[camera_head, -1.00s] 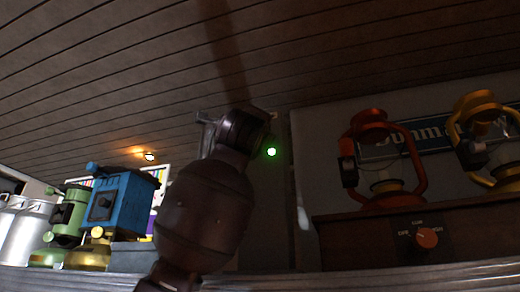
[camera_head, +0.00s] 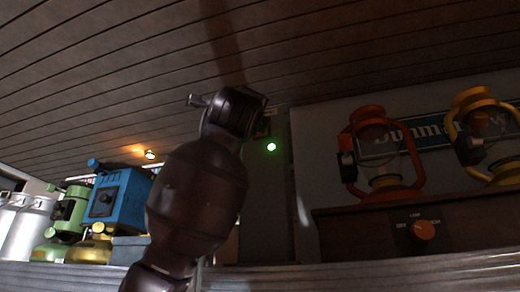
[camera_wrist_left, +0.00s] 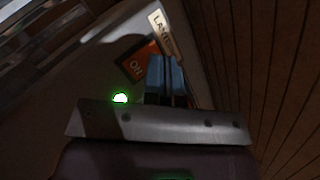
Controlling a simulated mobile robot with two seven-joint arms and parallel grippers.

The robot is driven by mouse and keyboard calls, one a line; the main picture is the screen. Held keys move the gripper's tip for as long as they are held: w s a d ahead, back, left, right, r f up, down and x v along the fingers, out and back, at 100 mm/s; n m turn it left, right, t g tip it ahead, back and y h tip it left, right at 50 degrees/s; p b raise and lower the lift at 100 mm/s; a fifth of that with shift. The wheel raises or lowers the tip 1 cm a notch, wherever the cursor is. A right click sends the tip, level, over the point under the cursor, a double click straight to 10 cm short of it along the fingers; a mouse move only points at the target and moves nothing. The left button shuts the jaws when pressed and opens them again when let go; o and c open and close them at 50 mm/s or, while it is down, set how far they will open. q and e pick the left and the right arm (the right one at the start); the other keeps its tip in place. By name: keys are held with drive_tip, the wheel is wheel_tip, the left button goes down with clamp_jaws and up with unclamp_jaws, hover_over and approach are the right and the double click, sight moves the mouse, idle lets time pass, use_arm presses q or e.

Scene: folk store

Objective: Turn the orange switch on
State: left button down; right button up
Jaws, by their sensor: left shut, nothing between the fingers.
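In the left wrist view an orange switch plate (camera_wrist_left: 138,60) with white lettering sits on a wall panel, under a pale sign (camera_wrist_left: 161,31) that seems to read "LAMPS". My left gripper (camera_wrist_left: 167,66) is shut and empty. Its fingertips overlap the plate's right edge in that view; whether they touch it I cannot tell. A green light (camera_wrist_left: 120,98) glows near the plate and also shows in the head view (camera_head: 271,147). There my left arm and wrist hide most of the switch area. My right gripper is not in view.
On the right, a dark wooden box (camera_head: 470,229) carries an orange knob (camera_head: 424,231) marked OFF, LOW and HIGH. A red lantern (camera_head: 416,165) and a yellow lantern (camera_head: 505,172) stand on it. Blue (camera_head: 120,197) and green (camera_head: 70,212) stoves and silver cans (camera_head: 30,228) stand at left.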

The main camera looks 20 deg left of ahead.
use_arm(q)
drive_tip(key=shift+s+r+b, duration=0.2)
drive_tip(key=shift+s+b, duration=0.2)
drive_tip(key=shift+s, duration=1.3)
